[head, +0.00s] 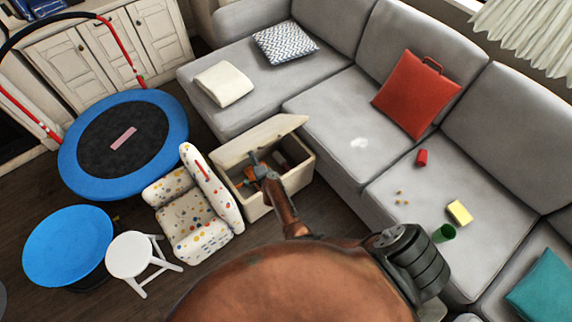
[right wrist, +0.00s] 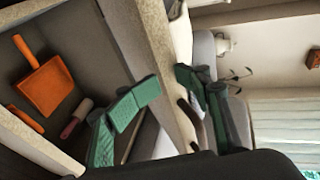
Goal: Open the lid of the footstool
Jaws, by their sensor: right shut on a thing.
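The footstool (head: 300,178) is a beige box on the floor in front of the sofa. Its lid (head: 262,138) is raised and tilted, so the inside shows. My right gripper (head: 259,164) is at the lid's near edge. In the right wrist view, its green fingers (right wrist: 165,105) stand on either side of the lid panel (right wrist: 155,45) and are shut on it. Inside the footstool lie an orange dustpan (right wrist: 45,78) and a small roller-like thing (right wrist: 76,118). My left gripper is not in view.
A patterned child's armchair (head: 195,215) stands close on the left of the footstool. A white stool (head: 130,255), a blue round table (head: 68,245) and a trampoline (head: 175,120) are farther left. The grey sofa (head: 310,120) stands close behind and right.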

